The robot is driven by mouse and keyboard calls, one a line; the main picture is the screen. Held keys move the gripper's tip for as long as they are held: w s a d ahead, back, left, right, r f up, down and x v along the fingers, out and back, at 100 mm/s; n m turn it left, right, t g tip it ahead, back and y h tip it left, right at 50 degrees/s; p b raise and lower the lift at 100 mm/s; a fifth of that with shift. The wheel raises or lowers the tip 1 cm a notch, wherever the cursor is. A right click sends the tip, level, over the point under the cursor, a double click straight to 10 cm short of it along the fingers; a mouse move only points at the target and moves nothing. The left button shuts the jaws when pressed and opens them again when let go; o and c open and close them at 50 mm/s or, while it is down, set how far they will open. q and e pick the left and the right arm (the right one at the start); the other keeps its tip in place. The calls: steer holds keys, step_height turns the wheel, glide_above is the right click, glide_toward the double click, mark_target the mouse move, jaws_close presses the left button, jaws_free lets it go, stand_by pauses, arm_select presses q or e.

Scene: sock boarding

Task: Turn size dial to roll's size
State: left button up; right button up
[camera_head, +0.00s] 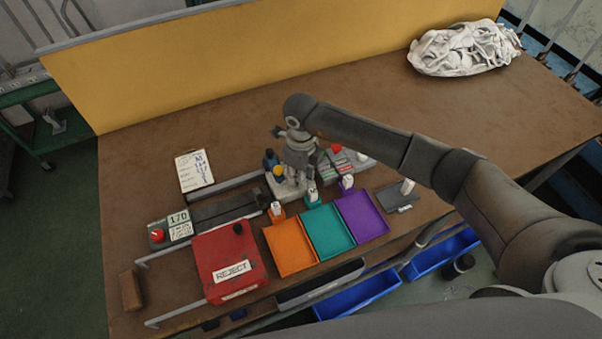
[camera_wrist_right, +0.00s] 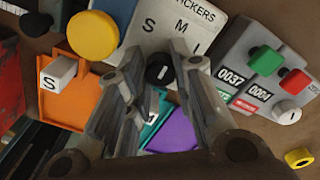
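The grey-white sticker panel (camera_wrist_right: 205,20) carries the letters S, M and a partly hidden L. Its black dial (camera_wrist_right: 160,70) has a white mark pointing roughly up the picture, towards the letters; which letter it meets is unclear. My right gripper (camera_head: 298,176) is over this panel, pointing down. In the right wrist view its fingers are apart, one on each side of the dial; I cannot tell whether they touch it. A white block marked S (camera_wrist_right: 60,72) is at the orange tray; I cannot tell which piece is the roll. My left gripper is out of view.
A yellow button (camera_wrist_right: 93,35) is beside the dial. A counter box (camera_wrist_right: 245,75) with green and red buttons stands to the right. Orange (camera_head: 290,247), teal (camera_head: 327,231) and purple (camera_head: 362,215) trays and a red reject box (camera_head: 230,262) lie in front.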

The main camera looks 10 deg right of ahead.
jaws_close()
steer(key=shift+f+n+b, duration=0.15)
steer(key=shift+n+b, duration=0.55)
steer(key=shift+b, duration=0.45)
steer(key=n+b, duration=0.5)
steer(key=b, duration=0.2)
steer(key=shift+n+b, duration=1.15)
steer(key=shift+n, duration=0.15)
steer(key=shift+r, duration=0.2)
